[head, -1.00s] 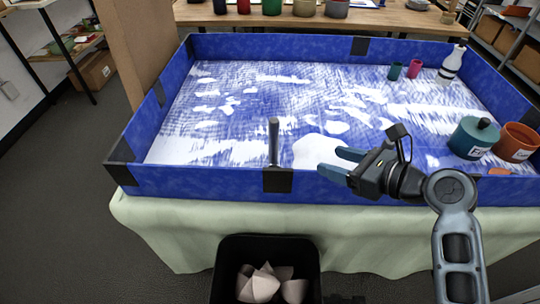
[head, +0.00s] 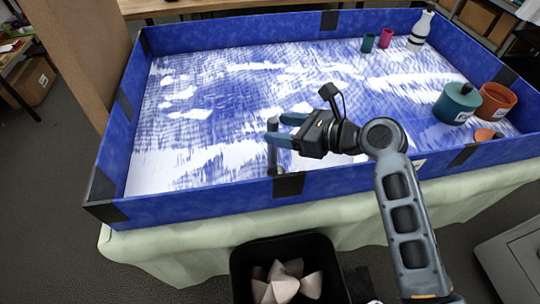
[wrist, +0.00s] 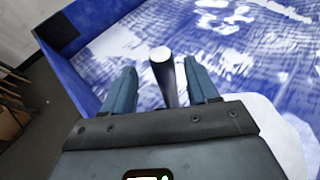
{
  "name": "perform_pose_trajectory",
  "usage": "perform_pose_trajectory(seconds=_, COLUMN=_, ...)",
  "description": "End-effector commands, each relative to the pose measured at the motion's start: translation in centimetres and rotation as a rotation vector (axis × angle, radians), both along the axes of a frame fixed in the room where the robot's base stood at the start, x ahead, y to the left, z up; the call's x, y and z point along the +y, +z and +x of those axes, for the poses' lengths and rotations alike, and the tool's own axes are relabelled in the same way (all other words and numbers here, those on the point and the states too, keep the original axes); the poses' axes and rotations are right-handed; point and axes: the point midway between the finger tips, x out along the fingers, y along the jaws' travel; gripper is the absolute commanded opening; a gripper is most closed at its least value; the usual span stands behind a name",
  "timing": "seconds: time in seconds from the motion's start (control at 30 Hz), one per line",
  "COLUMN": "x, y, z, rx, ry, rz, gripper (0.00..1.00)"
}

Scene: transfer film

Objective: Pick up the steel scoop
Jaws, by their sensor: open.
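The steel scoop (head: 272,158) shows as a dark upright handle just inside the near wall of the blue tray (head: 210,207). Its lower part is hidden behind the wall. My gripper (head: 270,131) is open, with its two blue-grey fingers reaching left to the upper handle. In the wrist view, the round pale end of the scoop handle (wrist: 161,54) lies between the open fingers (wrist: 160,70), with a visible gap to each. I cannot tell whether any finger touches it.
A teal lidded pot (head: 456,103) and an orange pot (head: 495,101) stand at the tray's right. A white bottle (head: 421,30), a teal cup (head: 368,42) and a pink cup (head: 386,38) stand at the back. A black bin (head: 241,262) holding crumpled pieces stands in front.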

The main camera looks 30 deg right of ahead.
Motion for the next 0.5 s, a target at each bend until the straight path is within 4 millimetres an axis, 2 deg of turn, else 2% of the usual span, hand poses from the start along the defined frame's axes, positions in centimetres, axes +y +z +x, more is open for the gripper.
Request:
perform_pose_trajectory(seconds=0.3, x=1.6, y=-1.6, z=3.5, rx=0.001, ry=0.002, rz=-0.001, gripper=0.58)
perform_pose_trajectory(seconds=0.5, x=2.2, y=-2.1, z=4.5, rx=0.000, ry=0.000, rz=-0.001, gripper=0.58)
